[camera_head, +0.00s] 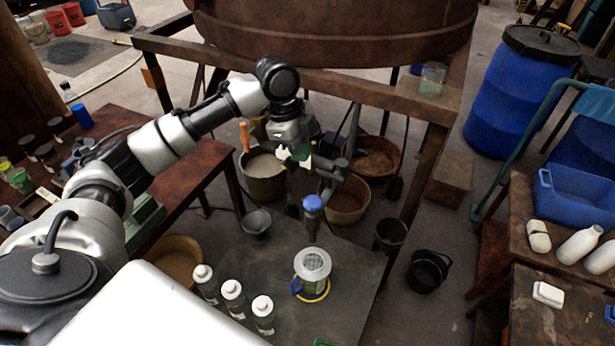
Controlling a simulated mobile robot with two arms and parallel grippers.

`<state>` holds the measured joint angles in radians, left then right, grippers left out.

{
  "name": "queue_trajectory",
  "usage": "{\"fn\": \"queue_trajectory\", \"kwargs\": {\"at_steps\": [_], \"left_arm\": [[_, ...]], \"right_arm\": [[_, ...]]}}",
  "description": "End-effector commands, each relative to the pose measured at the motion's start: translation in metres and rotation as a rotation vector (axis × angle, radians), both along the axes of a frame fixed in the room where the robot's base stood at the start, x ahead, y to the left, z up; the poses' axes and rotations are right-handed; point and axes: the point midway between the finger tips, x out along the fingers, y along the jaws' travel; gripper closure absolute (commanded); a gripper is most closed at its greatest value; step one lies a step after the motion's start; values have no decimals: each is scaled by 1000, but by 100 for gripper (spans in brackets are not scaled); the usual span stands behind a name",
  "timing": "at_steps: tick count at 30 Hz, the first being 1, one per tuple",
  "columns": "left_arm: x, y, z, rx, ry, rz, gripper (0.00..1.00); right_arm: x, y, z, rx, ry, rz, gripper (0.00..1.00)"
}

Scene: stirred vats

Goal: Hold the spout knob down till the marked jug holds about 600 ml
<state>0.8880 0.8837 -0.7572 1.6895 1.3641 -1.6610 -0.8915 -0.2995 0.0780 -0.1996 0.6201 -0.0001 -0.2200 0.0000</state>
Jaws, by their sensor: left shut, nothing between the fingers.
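The jug (311,283) stands on a dark low table, with a pale perforated disc (313,263) over its mouth, a blue handle on its left and a yellow ring round its base. Its marks and liquid level are not readable from here. The spout has a blue knob (313,203) on top and a dark body (312,227) above the jug. My left gripper (297,158) is shut and empty, above and slightly left of the knob in the picture; whether it touches the spout parts cannot be told. No stream shows clearly. My right gripper is out of view.
The low table (345,315) also holds several white-capped bottles (232,292) left of the jug. The large brown vat (330,35) and its wooden frame stand behind. Buckets and bowls crowd the floor under it. A black bucket (429,270) stands right of the table.

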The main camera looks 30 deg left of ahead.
Motion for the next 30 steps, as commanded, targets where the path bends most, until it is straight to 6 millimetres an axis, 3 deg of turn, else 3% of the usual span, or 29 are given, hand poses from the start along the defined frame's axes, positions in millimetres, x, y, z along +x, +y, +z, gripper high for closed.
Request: {"fn": "queue_trajectory", "kwargs": {"at_steps": [5,15,18,24,30], "left_arm": [[0,-8,-25,0,6,-1,100],[4,-26,-94,0,4,0,100],[5,-24,-110,1,5,2,100],[8,-22,-128,0,0,0,100],[8,-22,-133,1,0,0,100]], "right_arm": [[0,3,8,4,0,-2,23],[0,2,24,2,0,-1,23],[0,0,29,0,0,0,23],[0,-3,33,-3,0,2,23],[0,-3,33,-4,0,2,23]]}}
